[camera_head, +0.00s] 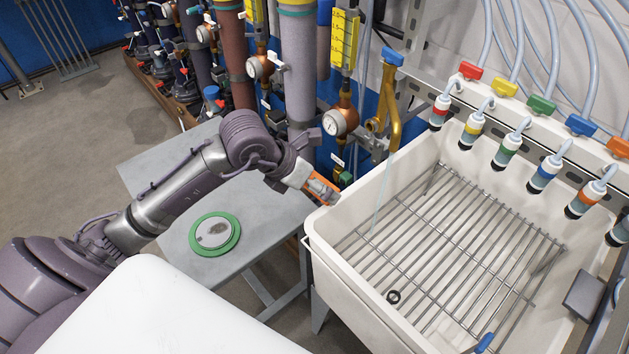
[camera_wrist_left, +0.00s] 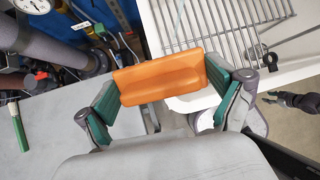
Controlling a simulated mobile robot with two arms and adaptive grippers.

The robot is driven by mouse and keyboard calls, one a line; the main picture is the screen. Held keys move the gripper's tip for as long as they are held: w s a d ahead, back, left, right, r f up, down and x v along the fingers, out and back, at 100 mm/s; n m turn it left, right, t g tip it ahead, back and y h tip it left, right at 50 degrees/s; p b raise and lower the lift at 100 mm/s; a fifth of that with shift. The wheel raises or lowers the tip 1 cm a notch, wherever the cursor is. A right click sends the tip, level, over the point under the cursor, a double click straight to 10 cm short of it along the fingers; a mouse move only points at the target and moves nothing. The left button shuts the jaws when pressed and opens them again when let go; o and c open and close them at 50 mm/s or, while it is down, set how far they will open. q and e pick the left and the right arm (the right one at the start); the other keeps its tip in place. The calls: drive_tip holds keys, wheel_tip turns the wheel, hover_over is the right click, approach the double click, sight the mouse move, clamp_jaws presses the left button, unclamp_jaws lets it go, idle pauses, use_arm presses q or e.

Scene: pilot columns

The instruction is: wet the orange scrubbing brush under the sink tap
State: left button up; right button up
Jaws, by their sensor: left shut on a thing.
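My left gripper (camera_head: 322,190) is at the left rim of the white sink (camera_head: 318,232). In the left wrist view its two green-padded fingers (camera_wrist_left: 160,90) are shut on the orange scrubbing brush (camera_wrist_left: 160,77), one at each end. The brush (camera_head: 320,188) is partly hidden by the gripper in the head view; its bristles cannot be made out. The brass tap (camera_head: 394,120) with a blue handle hangs over the sink's back left part. A thin pale water stream (camera_head: 381,200) falls from it, right of the brush and apart from it.
A wire rack (camera_head: 450,250) covers the sink floor, with a small black ring (camera_head: 393,297) on it. A grey table (camera_head: 160,180) left of the sink bears a green-rimmed disc (camera_head: 214,234). Pipes with gauges (camera_head: 334,123) stand behind. Colour-coded hose nozzles (camera_head: 507,150) line the sink's back right.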

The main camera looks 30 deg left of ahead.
use_arm(q)
drive_tip(key=shift+w+d+f, duration=0.1)
drive_tip(key=shift+w+d, duration=0.5)
drive_tip(key=shift+w, duration=0.15)
drive_tip(key=shift+w+d+f, duration=0.2)
drive_tip(key=shift+w+d, duration=0.4)
drive_tip(key=shift+w, duration=0.15)
drive_tip(key=shift+w+d+f, duration=0.1)
drive_tip(key=shift+w+d, duration=0.1)
drive_tip(key=shift+w, duration=0.1)
drive_tip(key=w+d+f+b, duration=0.1)
drive_tip(key=w+d, duration=0.3)
drive_tip(key=w, duration=0.2)
drive_tip(key=shift+w+d+f, duration=0.15)
drive_tip(key=shift+d+f, duration=0.2)
drive_tip(key=shift+d, duration=0.05)
use_arm(e)
drive_tip(key=shift+f, duration=0.65)
drive_tip(key=shift+a, duration=0.1)
